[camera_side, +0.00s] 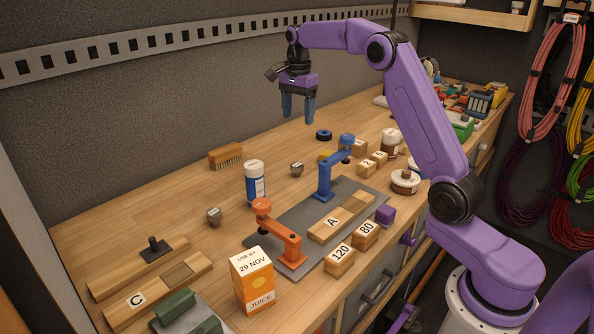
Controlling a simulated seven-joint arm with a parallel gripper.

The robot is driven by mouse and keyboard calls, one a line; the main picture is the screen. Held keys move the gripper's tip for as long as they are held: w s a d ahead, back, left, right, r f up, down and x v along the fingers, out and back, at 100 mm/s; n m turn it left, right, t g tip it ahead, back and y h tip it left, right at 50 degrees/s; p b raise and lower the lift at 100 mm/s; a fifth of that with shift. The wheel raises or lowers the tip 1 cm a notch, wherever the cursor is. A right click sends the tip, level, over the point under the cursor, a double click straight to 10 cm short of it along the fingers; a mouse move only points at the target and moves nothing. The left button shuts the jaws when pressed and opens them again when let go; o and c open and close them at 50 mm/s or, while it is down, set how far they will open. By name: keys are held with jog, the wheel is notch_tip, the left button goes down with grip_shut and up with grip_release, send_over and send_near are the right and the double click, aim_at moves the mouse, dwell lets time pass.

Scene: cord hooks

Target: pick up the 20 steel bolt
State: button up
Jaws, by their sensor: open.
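Two small grey-brown metal pieces that look like bolts or nuts stand on the wooden bench. One metal piece (214,216) is at the left, between the brush and the wooden blocks. The other metal piece (297,169) is near the middle, right of the white-and-blue bottle. Their markings are too small to read, so I cannot tell which is the 20 steel bolt. My gripper (297,116) is open and empty, pointing down high above the back of the bench. It is apart from both pieces.
A white-and-blue bottle (255,184), an orange clamp (280,234), a blue clamp (334,168) and a juice carton (252,280) stand up as obstacles. A brush (226,156) lies at the back. Wooden blocks labelled 120 (340,261) and 80 (365,235) sit in front. The back left bench is clear.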

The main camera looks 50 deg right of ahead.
send_over(297, 165)
jog(key=f, duration=1.1)
jog(key=shift+s+d, duration=0.15)
jog(key=shift+d, duration=0.25)
jog(key=shift+w+a+f, duration=0.1)
jog(key=shift+a+f, duration=0.1)
jog(key=shift+f, duration=1.45)
jog(key=shift+w+a+f, duration=0.1)
jog(key=shift+a+f, duration=0.05)
jog(key=shift+f, duration=1.45)
jog(key=c, duration=1.1)
jog(key=shift+r, duration=0.15)
